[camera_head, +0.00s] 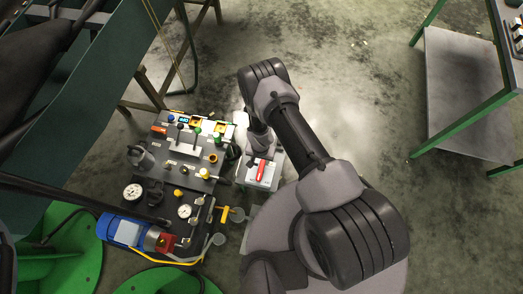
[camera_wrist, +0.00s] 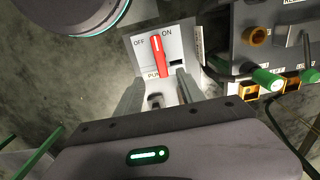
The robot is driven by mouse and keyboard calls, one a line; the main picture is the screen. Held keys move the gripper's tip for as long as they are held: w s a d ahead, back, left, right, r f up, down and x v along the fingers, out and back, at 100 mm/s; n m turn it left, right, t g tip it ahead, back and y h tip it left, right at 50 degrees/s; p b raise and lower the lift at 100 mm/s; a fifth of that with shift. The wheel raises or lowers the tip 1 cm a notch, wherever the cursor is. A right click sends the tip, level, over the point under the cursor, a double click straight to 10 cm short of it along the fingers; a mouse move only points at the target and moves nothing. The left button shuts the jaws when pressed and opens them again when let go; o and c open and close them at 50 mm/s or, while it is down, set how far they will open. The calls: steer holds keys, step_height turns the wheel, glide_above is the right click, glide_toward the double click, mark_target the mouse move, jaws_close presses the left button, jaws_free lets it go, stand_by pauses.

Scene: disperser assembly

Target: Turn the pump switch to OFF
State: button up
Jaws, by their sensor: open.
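The pump switch is a red lever (camera_wrist: 158,55) on a pale plate (camera_wrist: 182,38) marked OFF at upper left, ON at upper right and PUMP below. In the wrist view the lever stands nearly upright in the picture, its top between the two words and leaning slightly toward OFF. The red lever also shows in the head view (camera_head: 261,171), on a small light box right of the equipment panel. My gripper (camera_wrist: 160,82) is open, with its two fingers apart at either side below the lever. I cannot tell whether either finger touches the plate or lever.
A dark panel (camera_head: 180,150) with knobs, valves and gauges stands left of the switch box. In the wrist view a green knob (camera_wrist: 267,78) and a brass fitting (camera_wrist: 256,36) are close on the right. A green-framed table (camera_head: 465,100) stands at far right, with open floor between.

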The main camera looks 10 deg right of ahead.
mark_target(261, 170)
step_height(261, 170, down, 14)
steer(key=b, duration=0.9)
steer(key=shift+f, duration=0.15)
steer(key=shift+c, duration=0.3)
jaws_close()
